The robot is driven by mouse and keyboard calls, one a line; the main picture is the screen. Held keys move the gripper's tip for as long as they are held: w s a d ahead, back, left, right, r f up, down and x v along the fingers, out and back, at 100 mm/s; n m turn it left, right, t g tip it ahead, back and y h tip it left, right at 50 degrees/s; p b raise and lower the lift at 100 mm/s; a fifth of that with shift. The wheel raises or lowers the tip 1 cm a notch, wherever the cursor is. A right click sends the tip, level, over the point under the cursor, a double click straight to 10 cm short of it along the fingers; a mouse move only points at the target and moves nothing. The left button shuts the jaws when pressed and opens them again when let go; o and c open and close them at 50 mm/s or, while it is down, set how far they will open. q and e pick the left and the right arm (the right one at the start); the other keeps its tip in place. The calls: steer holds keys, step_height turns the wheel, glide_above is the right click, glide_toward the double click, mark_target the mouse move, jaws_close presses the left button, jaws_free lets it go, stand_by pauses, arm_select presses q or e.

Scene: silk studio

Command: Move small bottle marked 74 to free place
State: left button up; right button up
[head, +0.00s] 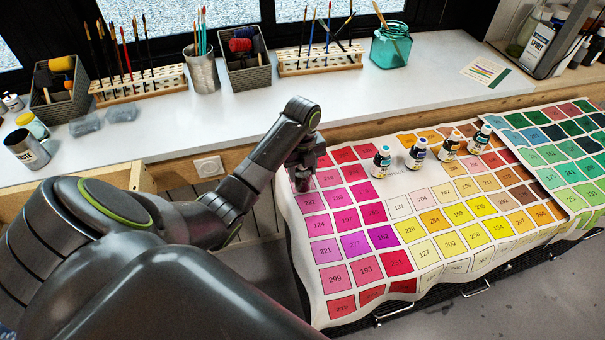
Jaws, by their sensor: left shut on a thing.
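My left gripper (302,178) points down over the left edge of the colour chart cloth (290,215), by the pink and magenta squares. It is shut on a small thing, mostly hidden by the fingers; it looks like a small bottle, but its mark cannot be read. Several small dark bottles with pale labels stand upright in a loose row on the chart: one with a teal cap (382,156), one with a blue cap (416,154), one with an orange cap (450,146) and another teal-capped one (480,138). Their numbers are too small to read. My right gripper is out of view.
A white sill (200,135) behind holds brush racks (320,60), woven baskets (248,62), a metal cup (202,72) and a teal glass jar (391,48). A green chart (560,150) lies at the right. The front part of the colour chart is clear.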

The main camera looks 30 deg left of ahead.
arm_select(q)
steer(key=shift+f, duration=0.75)
steer(key=shift+f, duration=0.2)
steer(key=o, duration=1)
steer(key=shift+o, duration=0.2)
steer(key=shift+r, duration=0.55)
step_height(320, 180, up, 6)
steer(key=shift+f, duration=0.2)
step_height(320, 180, up, 4)
steer(key=p, duration=0.3)
steer(key=shift+f+p, duration=0.1)
steer(key=shift+p, duration=0.3)
steer(key=shift+r+p, duration=0.95)
